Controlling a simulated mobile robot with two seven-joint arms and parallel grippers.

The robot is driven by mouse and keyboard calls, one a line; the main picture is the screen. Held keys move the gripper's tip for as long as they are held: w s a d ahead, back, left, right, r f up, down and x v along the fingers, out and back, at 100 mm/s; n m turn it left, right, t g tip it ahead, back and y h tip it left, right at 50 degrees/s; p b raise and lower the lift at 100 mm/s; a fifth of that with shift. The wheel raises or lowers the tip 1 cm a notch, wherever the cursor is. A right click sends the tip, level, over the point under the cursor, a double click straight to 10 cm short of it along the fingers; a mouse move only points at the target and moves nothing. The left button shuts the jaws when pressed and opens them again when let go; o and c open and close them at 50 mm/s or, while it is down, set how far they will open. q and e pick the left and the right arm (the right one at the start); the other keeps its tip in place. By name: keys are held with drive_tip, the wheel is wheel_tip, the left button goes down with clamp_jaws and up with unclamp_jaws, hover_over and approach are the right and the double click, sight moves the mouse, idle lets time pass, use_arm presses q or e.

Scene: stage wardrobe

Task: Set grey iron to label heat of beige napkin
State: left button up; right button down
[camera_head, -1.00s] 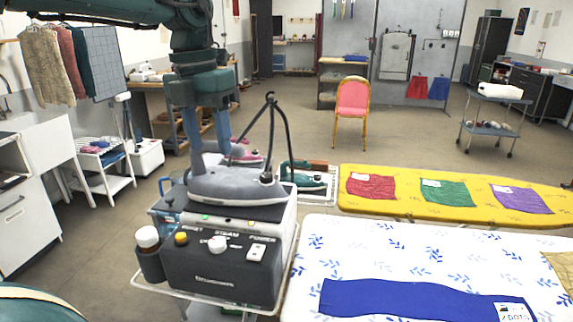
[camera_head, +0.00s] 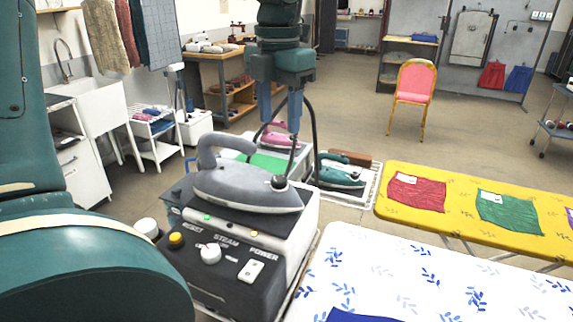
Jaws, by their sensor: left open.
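The grey iron (camera_head: 240,192) rests on the dark-and-white steam station (camera_head: 228,253), its nose to the right. A dark round knob (camera_head: 278,182) sits on the iron near its nose; its setting is too small to read. The station's front has a yellow button, a white STEAM knob (camera_head: 210,254) and a white POWER switch (camera_head: 250,271). My left gripper (camera_head: 281,118) is open and points down, over the nose end; its right finger's tip is above the knob. I cannot tell whether they touch. The beige napkin and my right gripper are out of view.
A dark cable loops up behind the iron, beside my gripper. Behind stand a pink iron (camera_head: 280,138) and a teal iron (camera_head: 340,172). A yellow board (camera_head: 460,234) holds red and green cloths. A white leaf-patterned board (camera_head: 420,272) is at front right, with a blue cloth (camera_head: 358,314).

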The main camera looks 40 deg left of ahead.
sight(279, 179)
use_arm(q)
wheel_tip(279, 179, down, 12)
drive_tip(key=shift+s+r+p, duration=0.1)
drive_tip(key=shift+r+p, duration=0.15)
drive_tip(key=shift+p, duration=0.3)
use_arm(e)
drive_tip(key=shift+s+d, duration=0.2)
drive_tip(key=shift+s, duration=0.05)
use_arm(q)
drive_tip(key=c, duration=1)
drive_tip(key=shift+o, duration=0.2)
